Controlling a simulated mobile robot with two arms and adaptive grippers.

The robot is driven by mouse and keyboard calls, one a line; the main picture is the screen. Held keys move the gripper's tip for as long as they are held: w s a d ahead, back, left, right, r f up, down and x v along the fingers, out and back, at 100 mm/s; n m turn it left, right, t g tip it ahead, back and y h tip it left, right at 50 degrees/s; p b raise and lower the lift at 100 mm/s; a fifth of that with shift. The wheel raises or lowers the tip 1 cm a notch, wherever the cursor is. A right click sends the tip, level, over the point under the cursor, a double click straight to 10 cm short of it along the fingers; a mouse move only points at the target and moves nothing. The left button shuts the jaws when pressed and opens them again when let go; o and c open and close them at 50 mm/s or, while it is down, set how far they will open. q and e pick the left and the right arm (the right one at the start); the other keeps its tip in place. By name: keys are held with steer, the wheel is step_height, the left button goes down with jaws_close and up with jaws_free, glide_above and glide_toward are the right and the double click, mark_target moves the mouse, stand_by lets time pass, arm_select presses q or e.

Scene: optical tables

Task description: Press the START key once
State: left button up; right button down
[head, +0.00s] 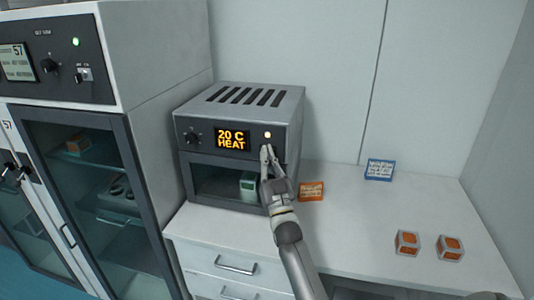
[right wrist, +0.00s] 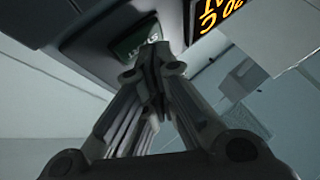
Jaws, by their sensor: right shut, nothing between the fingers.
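The bench-top oven (head: 240,105) has a lit display (head: 232,139) reading "20 C HEAT" in orange. The dark green START key (right wrist: 136,38) shows in the right wrist view, with its lettering partly readable. My right gripper (head: 268,152) is shut and empty, its fingertips at the oven's front panel below a small lit lamp (head: 267,134). In the right wrist view the joined fingertips (right wrist: 152,58) overlap the lower edge of the key. I cannot tell whether they touch it. In the head view the key is hidden by the gripper. My left gripper is not in view.
A knob (head: 193,138) sits left of the display. A tall glass-door cabinet (head: 155,120) stands close on the left. The counter's middle is clear.

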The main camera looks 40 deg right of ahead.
steer(key=shift+d, duration=0.1)
stand_by(0.5)
steer(key=shift+s+a+p, duration=0.35)
steer(key=shift+s+a, duration=0.15)
steer(key=shift+a, duration=0.15)
steer(key=s+a+p, duration=0.2)
steer(key=s+a, duration=0.1)
steer(key=shift+s+a, duration=0.1)
steer(key=shift+a, duration=0.3)
stand_by(0.7)
